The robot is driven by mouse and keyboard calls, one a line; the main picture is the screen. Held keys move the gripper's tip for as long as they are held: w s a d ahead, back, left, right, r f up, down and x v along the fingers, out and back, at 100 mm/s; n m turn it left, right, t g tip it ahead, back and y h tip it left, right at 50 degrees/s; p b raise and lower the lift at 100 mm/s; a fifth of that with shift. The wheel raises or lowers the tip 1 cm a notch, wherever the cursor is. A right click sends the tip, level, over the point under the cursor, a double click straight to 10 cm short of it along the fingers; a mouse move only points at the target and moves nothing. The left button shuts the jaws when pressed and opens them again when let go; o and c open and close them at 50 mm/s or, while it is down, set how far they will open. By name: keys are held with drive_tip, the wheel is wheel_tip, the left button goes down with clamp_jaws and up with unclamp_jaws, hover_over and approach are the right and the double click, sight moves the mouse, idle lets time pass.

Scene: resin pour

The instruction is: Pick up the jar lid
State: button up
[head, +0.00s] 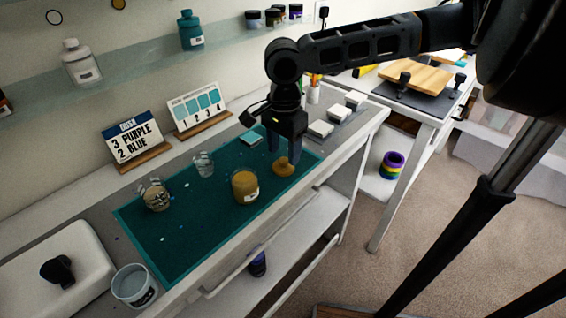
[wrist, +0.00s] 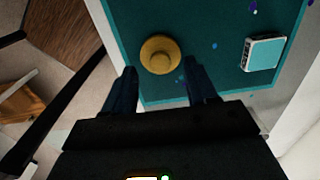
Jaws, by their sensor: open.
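The jar lid, a round yellow-brown disc with a raised knob (head: 284,168), lies on the teal mat (head: 185,249) near its right end. In the wrist view the lid (wrist: 160,55) sits just beyond the fingertips, a little left of the middle between them. My gripper (head: 286,146) points down above the lid, with its jaws apart and nothing between them. It also shows in the wrist view (wrist: 163,73), with one finger on each side. A yellow-brown jar (head: 246,187) with a pale label stands on the mat, left of the lid.
A clear cup (head: 203,164) and a patterned cup (head: 155,196) stand farther left. A small teal-topped block (head: 251,138) lies near the lid; it shows in the wrist view (wrist: 264,53). Sign cards (head: 134,141) stand behind the mat.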

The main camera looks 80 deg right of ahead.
sight(281, 167)
drive_tip(key=shift+f, duration=1.25)
drive_tip(key=shift+c, duration=0.4)
clamp_jaws()
drive_tip(key=shift+r, duration=0.15)
